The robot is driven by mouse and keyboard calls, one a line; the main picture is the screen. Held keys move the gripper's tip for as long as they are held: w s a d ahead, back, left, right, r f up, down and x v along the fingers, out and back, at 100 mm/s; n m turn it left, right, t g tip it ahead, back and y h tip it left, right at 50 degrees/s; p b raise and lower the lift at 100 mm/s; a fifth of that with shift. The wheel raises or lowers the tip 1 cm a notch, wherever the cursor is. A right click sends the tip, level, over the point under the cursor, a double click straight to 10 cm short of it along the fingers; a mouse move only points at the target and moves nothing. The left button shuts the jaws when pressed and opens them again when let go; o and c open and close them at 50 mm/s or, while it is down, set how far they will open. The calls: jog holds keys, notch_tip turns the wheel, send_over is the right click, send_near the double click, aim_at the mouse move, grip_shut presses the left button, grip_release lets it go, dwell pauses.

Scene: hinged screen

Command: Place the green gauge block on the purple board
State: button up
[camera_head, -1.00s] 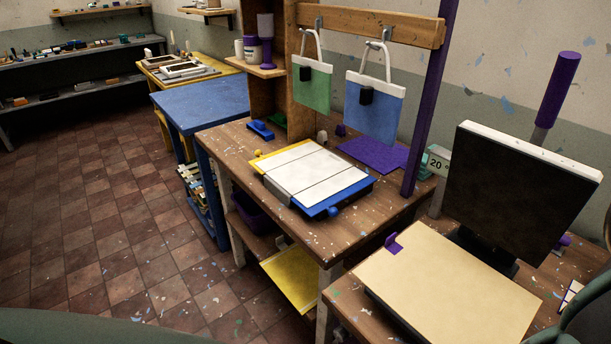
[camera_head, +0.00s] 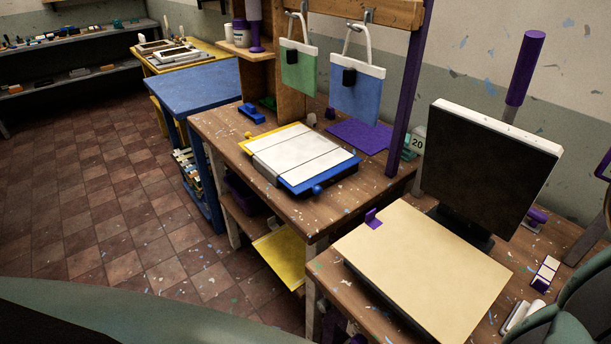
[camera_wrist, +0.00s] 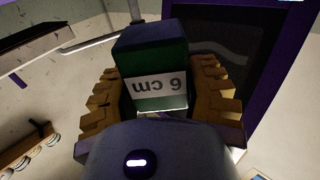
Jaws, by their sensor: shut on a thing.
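The head view shows neither the gripper nor this block. A flat purple board (camera_head: 357,136) lies at the back of the wooden workbench in the head view. Its visible top is bare.
A white-topped device with blue and yellow edges (camera_head: 300,150) lies in front of the board. A purple post (camera_head: 408,90) stands right of it; green and blue bags (camera_head: 356,95) hang above. A dark screen (camera_head: 488,170) and a cream panel (camera_head: 425,260) are at right.

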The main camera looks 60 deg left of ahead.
jog(key=shift+f+p, duration=0.45)
jog(key=shift+f, duration=1.45)
jog(key=shift+f, duration=0.1)
jog(key=o, duration=1)
jog(key=p+v, duration=0.1)
jog(key=v, duration=1.1)
jog(key=shift+s, duration=0.1)
